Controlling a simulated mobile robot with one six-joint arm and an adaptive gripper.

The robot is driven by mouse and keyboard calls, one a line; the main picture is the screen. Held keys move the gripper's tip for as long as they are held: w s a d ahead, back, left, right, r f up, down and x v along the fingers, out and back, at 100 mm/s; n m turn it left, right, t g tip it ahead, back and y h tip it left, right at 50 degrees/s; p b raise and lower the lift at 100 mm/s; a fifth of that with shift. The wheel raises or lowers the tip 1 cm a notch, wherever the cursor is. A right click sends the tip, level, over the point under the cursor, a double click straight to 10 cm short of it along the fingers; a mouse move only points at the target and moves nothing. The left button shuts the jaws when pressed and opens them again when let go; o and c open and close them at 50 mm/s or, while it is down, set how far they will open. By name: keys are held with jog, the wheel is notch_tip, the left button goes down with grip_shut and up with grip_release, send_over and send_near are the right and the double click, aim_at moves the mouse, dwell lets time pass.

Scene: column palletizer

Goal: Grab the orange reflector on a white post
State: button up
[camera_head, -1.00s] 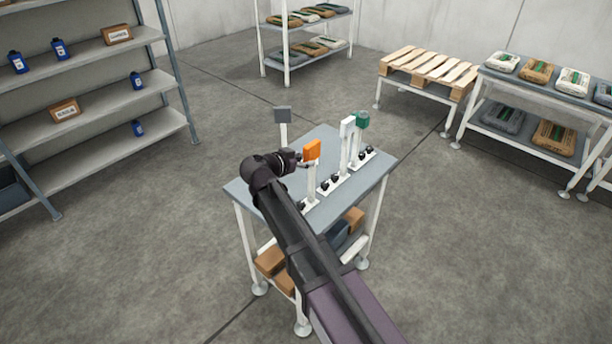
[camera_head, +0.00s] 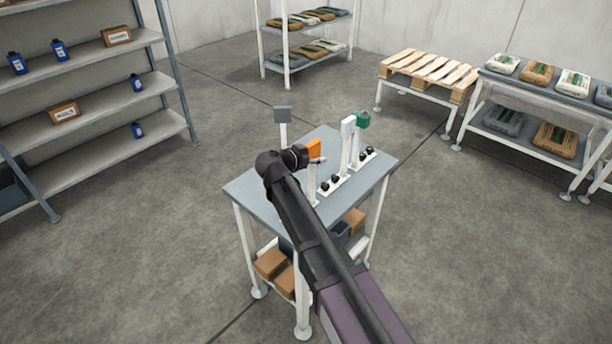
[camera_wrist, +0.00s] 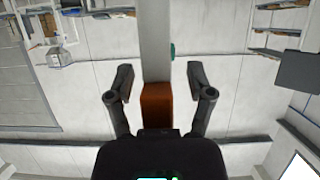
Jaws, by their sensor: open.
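The orange reflector (camera_head: 314,148) stands on top of a white post (camera_head: 312,185) on the small grey table. In the wrist view the orange reflector (camera_wrist: 157,105) lies between my two fingers, with its white post (camera_wrist: 155,45) running up the picture. My gripper (camera_wrist: 160,78) is open, with a visible gap on each side of the reflector. In the head view my gripper (camera_head: 312,160) is at the reflector, and my wrist partly covers the reflector's left side and the post's lower part.
A white-topped post (camera_head: 348,128) and a green reflector (camera_head: 362,120) stand close to the right. A grey reflector (camera_head: 283,114) stands behind, to the left. The table top (camera_head: 250,188) is bare at left. Boxes (camera_head: 271,262) lie on its lower shelf.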

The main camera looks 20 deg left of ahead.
aim_at(314, 146)
grip_shut()
jog(key=shift+r, duration=0.15)
dwell(0.4)
notch_tip(314, 146, up, 3)
jog(key=p, duration=0.3)
jog(key=shift+r+p, duration=0.2)
jog(key=shift+p, duration=0.15)
jog(key=s+a, duration=0.2)
jog(key=s, duration=0.5)
jog(key=s+a+r+p, duration=0.1)
jog(key=s+a, duration=0.1)
jog(key=s, duration=0.6)
jog(key=shift+s+a+r, duration=0.15)
jog(key=shift+a, duration=0.2)
